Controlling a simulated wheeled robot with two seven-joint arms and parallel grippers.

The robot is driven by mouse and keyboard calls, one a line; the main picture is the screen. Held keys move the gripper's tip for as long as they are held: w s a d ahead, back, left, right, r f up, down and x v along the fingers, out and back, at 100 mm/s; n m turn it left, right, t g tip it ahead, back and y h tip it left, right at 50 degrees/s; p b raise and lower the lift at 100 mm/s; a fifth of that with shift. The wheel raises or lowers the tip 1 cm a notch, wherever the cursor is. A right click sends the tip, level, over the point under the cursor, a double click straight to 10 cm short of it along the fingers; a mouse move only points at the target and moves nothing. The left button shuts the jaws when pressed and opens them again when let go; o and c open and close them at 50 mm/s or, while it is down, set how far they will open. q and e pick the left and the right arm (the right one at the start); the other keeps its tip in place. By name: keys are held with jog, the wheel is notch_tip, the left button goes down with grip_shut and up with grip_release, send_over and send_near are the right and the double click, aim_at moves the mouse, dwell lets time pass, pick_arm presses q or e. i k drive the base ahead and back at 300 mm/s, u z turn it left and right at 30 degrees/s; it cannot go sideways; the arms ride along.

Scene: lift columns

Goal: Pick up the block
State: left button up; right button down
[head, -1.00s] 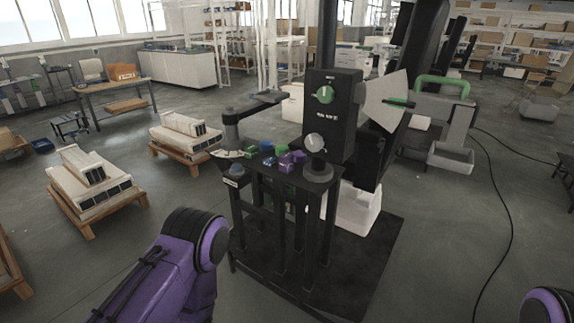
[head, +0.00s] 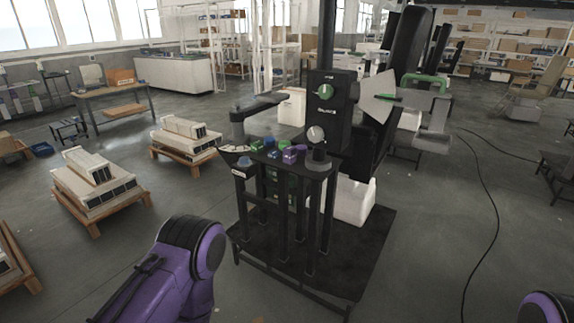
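Several small coloured blocks sit close together on top of a black stand in the middle of the head view. I can make out a purple block (head: 290,155), a green block (head: 257,145) and a blue one (head: 274,154). Which of them is the task's block I cannot tell. My purple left arm enters from the bottom left, well short of the stand. A small part of my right arm shows at the bottom right corner. Neither gripper is in the picture.
A black control box (head: 331,105) with a green knob and a grey knob rises behind the blocks. A grey arm-like lever (head: 262,104) stands on the stand's left. Pallets of white panels (head: 98,180) stand left. A cable (head: 485,220) crosses the right floor.

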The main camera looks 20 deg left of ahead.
aim_at(289, 152)
jog(key=z, duration=0.8)
jog(key=i, duration=1.05)
jog(key=u, duration=0.3)
